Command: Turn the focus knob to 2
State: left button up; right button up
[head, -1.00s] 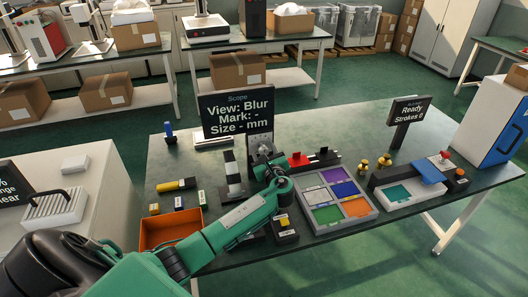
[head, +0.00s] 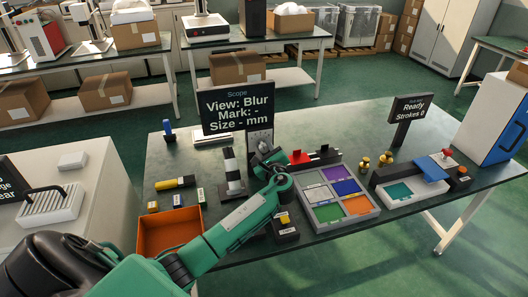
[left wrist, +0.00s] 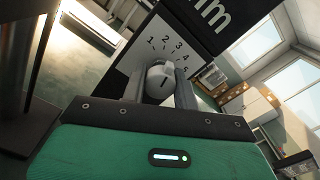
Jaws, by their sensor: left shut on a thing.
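The focus knob (left wrist: 158,80) is a round grey knob on a pale dial plate (left wrist: 132,57) printed with numbers from 1 up to 5. My left gripper (left wrist: 160,86) is shut on the knob, one finger on each side. A dark mark shows on the knob's face, but I cannot tell which number it points to. In the head view my left gripper (head: 264,158) is at the scope's dial plate (head: 260,135), and it hides the knob there. The scope screen (head: 238,107) above reads "View: Blur, Mark: -, Size - mm". My right gripper is not in view.
An orange bin (head: 170,232) stands left of my forearm. A grey tray with coloured compartments (head: 322,222) lies to the right. A black-and-white post (head: 231,172) stands close left of the dial plate.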

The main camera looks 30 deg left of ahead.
pick_arm(q)
jog(key=shift+f+n+b, duration=0.1)
jog(key=shift+n+b, duration=0.5)
jog(key=shift+n, duration=0.7)
jog(key=o, duration=1)
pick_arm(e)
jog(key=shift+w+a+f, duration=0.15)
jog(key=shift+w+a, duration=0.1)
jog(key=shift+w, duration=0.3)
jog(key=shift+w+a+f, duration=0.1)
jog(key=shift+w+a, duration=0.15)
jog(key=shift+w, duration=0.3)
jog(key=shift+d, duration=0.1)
